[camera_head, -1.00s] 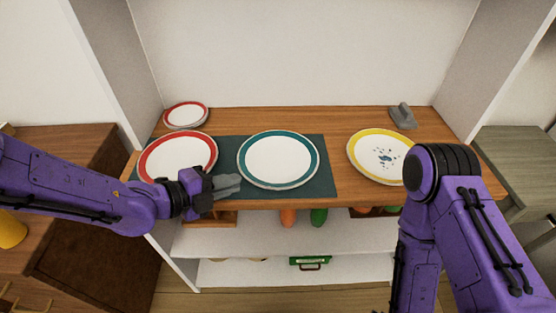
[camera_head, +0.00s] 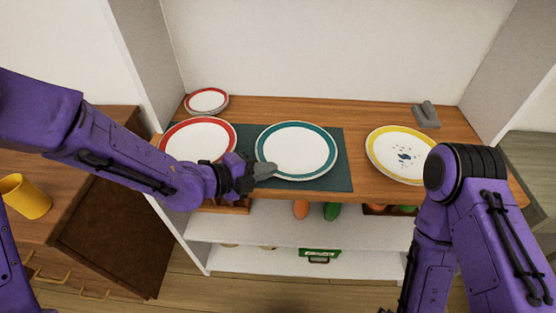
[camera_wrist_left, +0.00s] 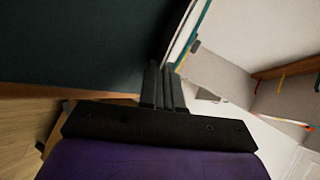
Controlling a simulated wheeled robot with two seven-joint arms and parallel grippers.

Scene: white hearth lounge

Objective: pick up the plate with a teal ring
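The plate with a teal ring (camera_head: 297,150) lies on a dark teal mat (camera_head: 343,165) on the wooden shelf. My left gripper (camera_head: 264,170) is at its near-left rim in the head view, with the grey fingertips overlapping the edge. In the left wrist view the plate's rim (camera_wrist_left: 188,35) shows nearly edge-on just beyond the left fingers (camera_wrist_left: 165,85). The fingers look close together, but whether they grip the rim cannot be told. My right arm comes in at the right; its gripper is out of view.
A red-ringed plate (camera_head: 198,140) lies left of the teal one, partly behind my left arm. A yellow-ringed plate (camera_head: 401,153) and a grey object (camera_head: 426,115) are to the right.

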